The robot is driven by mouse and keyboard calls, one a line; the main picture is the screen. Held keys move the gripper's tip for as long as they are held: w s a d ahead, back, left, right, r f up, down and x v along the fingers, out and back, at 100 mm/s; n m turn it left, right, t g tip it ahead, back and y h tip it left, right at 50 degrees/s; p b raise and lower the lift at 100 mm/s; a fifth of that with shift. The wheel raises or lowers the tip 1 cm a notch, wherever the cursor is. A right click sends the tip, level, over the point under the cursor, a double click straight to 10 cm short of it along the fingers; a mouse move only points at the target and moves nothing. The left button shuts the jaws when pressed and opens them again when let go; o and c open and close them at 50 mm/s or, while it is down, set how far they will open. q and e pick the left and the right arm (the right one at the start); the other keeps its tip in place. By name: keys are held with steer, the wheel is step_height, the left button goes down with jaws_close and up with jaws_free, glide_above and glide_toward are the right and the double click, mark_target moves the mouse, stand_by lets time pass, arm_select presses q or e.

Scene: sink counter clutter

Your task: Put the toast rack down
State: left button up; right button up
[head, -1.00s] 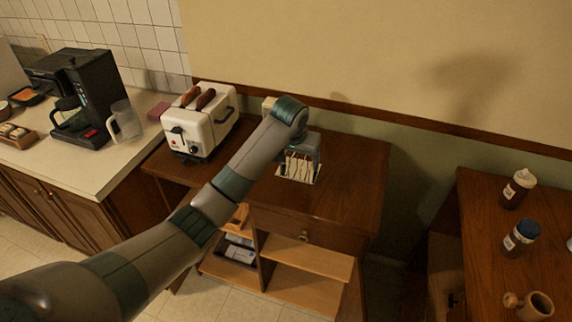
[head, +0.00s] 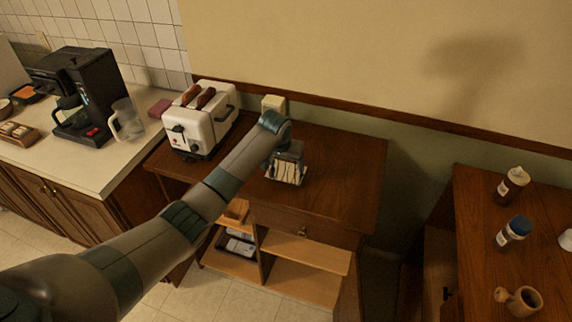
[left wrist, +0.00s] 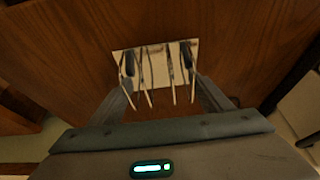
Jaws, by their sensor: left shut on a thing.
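The toast rack (head: 286,172) is a small pale rack with thin upright bars. It is at the brown wooden cabinet top, right of the toaster, partly hidden by my left gripper (head: 287,160). In the left wrist view the rack (left wrist: 156,64) shows a light base and several thin bars between the fingers. My left gripper, also in the left wrist view (left wrist: 158,75), is shut on the rack from above. I cannot tell whether the rack's base touches the wood (head: 345,165). My right gripper is not in view.
A white toaster (head: 205,125) with two brown slices stands left of the rack. The cabinet top is clear to the right. A separate table (head: 480,235) at right holds bottles and a mug.

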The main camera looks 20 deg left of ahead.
arm_select(q)
steer(key=shift+f, duration=0.65)
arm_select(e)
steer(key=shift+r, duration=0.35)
arm_select(q)
steer(key=shift+f, duration=0.2)
steer(key=o, duration=1.3)
steer(key=shift+r, duration=0.15)
steer(key=shift+r, duration=0.1)
steer(key=shift+b+v, duration=1.45)
steer(key=shift+v, duration=4.45)
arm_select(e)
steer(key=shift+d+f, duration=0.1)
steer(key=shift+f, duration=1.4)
